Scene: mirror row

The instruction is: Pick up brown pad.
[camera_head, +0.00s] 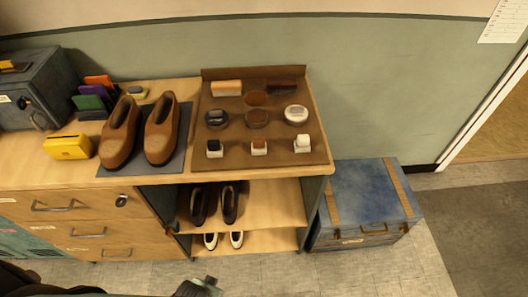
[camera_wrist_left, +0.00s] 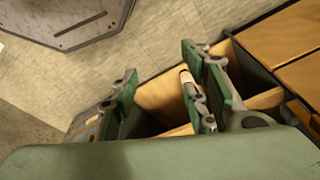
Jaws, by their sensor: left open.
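A flat round brown pad (camera_head: 256,98) lies on the brown tray (camera_head: 318,150) on the counter, between two brush-like blocks and a row of round tins. A dark reddish-brown block (camera_head: 281,86) lies to its upper right. My left gripper (camera_wrist_left: 162,88) is open with nothing seen between its fingers. It hangs in front of the open shelves, low and well away from the pad. Only a small part of it shows at the bottom edge of the head view. My right gripper is not in view.
Brown shoes (camera_head: 161,130) stand on a dark mat left of the tray. A yellow box (camera_head: 68,147) and grey metal case (camera_head: 42,90) stand further left. A blue trunk (camera_head: 368,192) is on the floor at right.

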